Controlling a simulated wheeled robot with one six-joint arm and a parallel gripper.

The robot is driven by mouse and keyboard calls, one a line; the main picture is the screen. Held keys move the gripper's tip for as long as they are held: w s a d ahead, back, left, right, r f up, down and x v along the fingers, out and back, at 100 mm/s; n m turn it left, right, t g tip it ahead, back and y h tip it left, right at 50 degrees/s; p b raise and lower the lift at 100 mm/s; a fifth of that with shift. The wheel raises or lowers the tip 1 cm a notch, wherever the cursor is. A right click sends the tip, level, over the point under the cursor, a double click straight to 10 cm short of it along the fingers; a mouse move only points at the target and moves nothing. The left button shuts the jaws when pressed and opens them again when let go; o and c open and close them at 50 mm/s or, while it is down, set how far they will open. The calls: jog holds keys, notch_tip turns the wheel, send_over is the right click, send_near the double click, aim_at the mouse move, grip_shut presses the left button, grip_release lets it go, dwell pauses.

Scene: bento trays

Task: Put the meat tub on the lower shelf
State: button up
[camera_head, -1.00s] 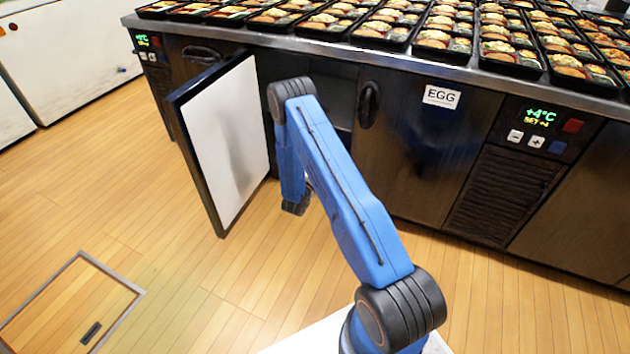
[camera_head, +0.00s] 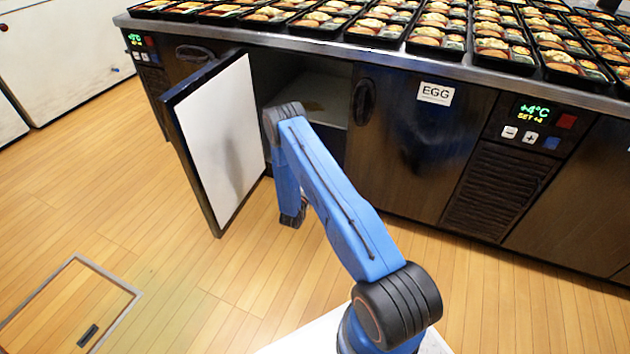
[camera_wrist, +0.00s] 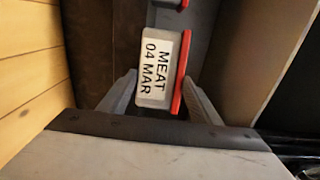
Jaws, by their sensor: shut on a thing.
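The meat tub (camera_wrist: 157,68) is a pale grey tub with a red lid edge and a white label reading MEAT 04 MAR. In the wrist view it sits between the two fingers of my gripper (camera_wrist: 160,98), which is shut on it. The open cabinet shows a pale shelf (camera_head: 325,100) inside, right of my arm's elbow. The lower part of the cabinet is mostly hidden behind my arm and the door.
The cabinet door (camera_head: 220,140) stands open at left. The closed door labelled EGG (camera_head: 435,93) is at right. Bento trays (camera_head: 440,40) cover the counter above. Another red edge (camera_wrist: 170,3) shows at the top of the wrist view.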

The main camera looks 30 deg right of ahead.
jog(key=o, duration=1.3)
jog(key=shift+f, duration=0.1)
